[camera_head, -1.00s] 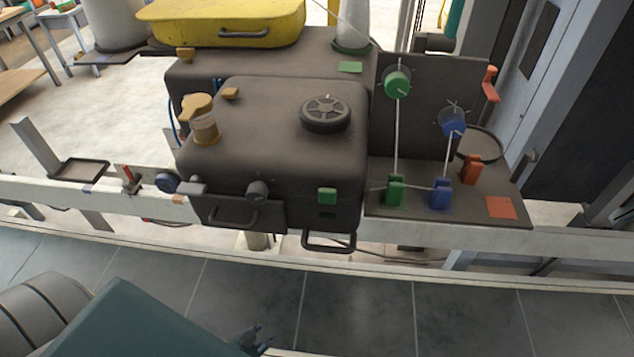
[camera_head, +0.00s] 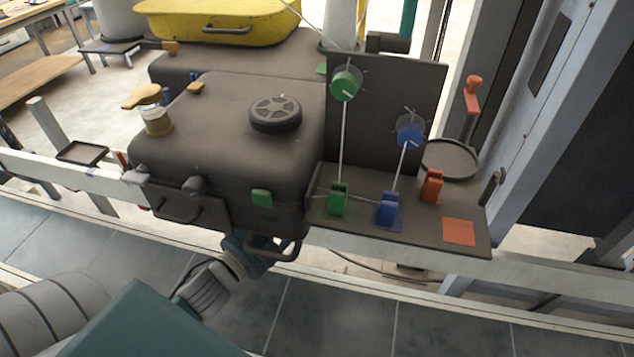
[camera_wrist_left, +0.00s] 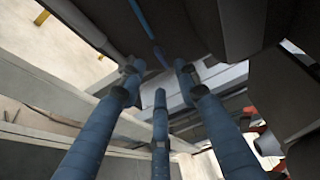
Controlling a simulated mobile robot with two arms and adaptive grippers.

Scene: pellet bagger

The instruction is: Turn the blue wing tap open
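My left arm reaches in from the lower left, and its gripper (camera_head: 258,250) is under the front of the dark grey machine (camera_head: 228,125), by the lower handle (camera_head: 273,247). In the left wrist view the three blue fingers of my left gripper (camera_wrist_left: 158,85) are spread apart with nothing held. A slim dark blue bar (camera_wrist_left: 160,56) shows just beyond the fingertips; it may be the wing tap, but I cannot tell. A second blue bar (camera_wrist_left: 142,18) is above it. No wing tap is clearly visible in the head view. My right gripper is out of view.
A side plate (camera_head: 325,212) carries green (camera_head: 339,201) and blue (camera_head: 389,208) cleats with cords up to a green pulley (camera_head: 346,82) and a blue one (camera_head: 410,129). A white rail (camera_head: 400,252) runs along the front. The tiled floor before it is clear.

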